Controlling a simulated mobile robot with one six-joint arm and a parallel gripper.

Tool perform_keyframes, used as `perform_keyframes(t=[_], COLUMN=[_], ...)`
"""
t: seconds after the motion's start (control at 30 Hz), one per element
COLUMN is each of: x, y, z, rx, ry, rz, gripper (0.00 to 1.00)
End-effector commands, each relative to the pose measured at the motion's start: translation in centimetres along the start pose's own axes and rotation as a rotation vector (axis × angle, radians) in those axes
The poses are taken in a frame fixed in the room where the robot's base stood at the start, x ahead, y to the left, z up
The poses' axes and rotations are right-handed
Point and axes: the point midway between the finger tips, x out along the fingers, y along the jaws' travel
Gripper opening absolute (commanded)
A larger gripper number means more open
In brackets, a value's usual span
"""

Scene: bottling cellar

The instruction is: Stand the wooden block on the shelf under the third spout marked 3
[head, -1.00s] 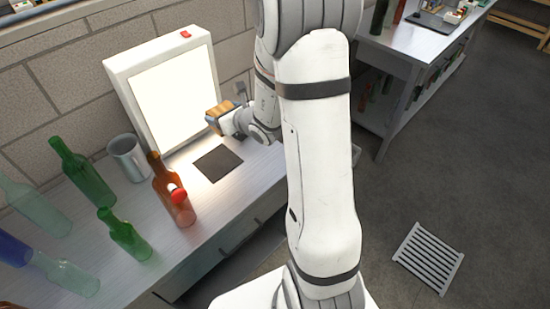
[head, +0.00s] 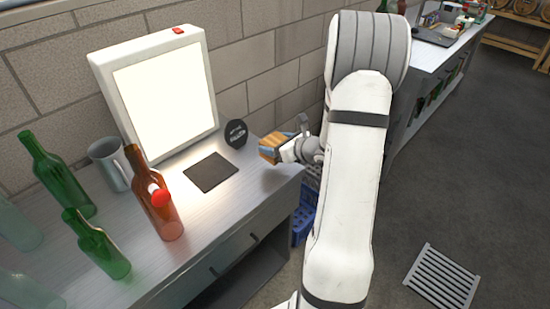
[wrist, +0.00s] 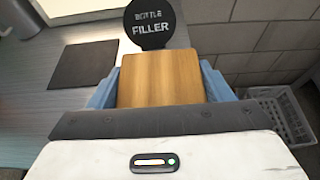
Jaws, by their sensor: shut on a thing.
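My gripper (head: 280,149) is shut on the wooden block (head: 268,147) and holds it above the right end of the bench. In the wrist view the block (wrist: 160,78) is a plain tan piece between the blue fingers. The shelf and the third spout marked 3 are not seen in either view.
A round black sign reading "FILLER" (wrist: 149,22) stands on the bench beside a dark mat (head: 211,171). A lit panel (head: 165,100), a grey mug (head: 107,163) and several glass bottles (head: 152,195) stand to the left. A white crate (wrist: 283,115) is below, near the wall.

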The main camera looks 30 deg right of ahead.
Motion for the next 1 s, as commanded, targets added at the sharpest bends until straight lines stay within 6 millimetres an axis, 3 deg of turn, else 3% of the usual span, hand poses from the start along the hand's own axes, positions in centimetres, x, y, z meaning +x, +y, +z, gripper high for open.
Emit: perform_keyframes(t=[0.33,0.8,0.83,1.0], x=[1.7,2.0,2.0,1.9], y=[0.1,0.1,0.1,0.1], z=[-3.9,-4.6,-4.5,-4.5], rx=[0.001,-0.003,-0.002,-0.002], ry=[0.001,-0.001,0.000,0.000], rz=[0.001,0.001,0.001,0.001], gripper=[0.45,0.45,0.75,0.89])
